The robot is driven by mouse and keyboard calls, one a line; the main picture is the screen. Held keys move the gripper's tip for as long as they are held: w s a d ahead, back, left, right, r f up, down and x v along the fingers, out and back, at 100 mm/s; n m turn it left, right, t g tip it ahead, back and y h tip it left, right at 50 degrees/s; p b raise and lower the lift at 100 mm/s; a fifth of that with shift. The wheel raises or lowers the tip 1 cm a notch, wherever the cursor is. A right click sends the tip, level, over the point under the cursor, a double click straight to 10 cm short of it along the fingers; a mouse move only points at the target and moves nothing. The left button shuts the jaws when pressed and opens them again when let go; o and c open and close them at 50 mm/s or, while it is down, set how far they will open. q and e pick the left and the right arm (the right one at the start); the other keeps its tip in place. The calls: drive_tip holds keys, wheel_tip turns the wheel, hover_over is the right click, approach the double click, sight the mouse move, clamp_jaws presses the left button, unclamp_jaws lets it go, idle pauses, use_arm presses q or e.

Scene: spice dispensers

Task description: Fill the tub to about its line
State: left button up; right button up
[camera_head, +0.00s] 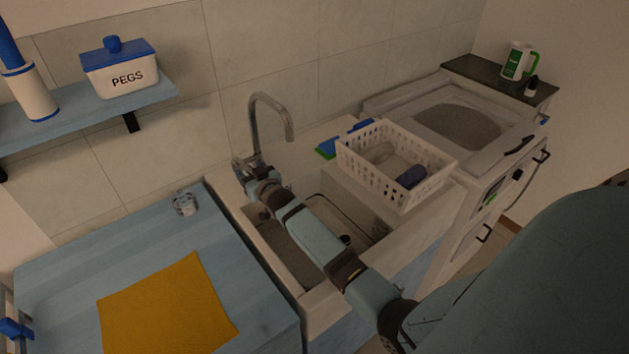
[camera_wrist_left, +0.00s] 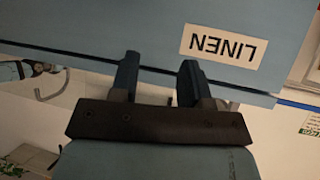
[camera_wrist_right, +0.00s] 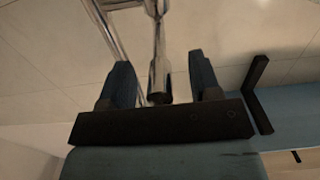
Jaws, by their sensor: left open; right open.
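The pale tub (camera_head: 372,212) is sunk into the counter below a chrome tap (camera_head: 254,125) with a curved spout. My right arm crosses over the tub and hides part of its inside. I cannot make out a fill line or a water level. My right gripper (camera_head: 247,172) is at the tap's base by the wall. In the right wrist view it is open, with the chrome tap's handle part (camera_wrist_right: 158,75) between its fingers; contact is unclear. My left gripper (camera_wrist_left: 158,78) is open and empty in the left wrist view, by a blue panel labelled LINEN (camera_wrist_left: 222,45).
A white basket (camera_head: 385,180) stands right of the tub, with a washing machine (camera_head: 490,165) beyond. A glass (camera_head: 185,203) and yellow cloth (camera_head: 165,305) lie on the blue counter at left. A shelf holds a PEGS box (camera_head: 122,75).

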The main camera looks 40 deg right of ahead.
drive_tip(key=c, duration=0.7)
drive_tip(key=shift+c, duration=0.2)
drive_tip(key=shift+r, duration=0.15)
drive_tip(key=shift+w+r+p, duration=0.15)
drive_tip(key=shift+r+p, duration=0.3)
drive_tip(key=shift+r, duration=0.1)
drive_tip(key=shift+w+r+p, duration=0.15)
drive_tip(key=shift+r+p, duration=0.3)
drive_tip(key=shift+r, duration=0.1)
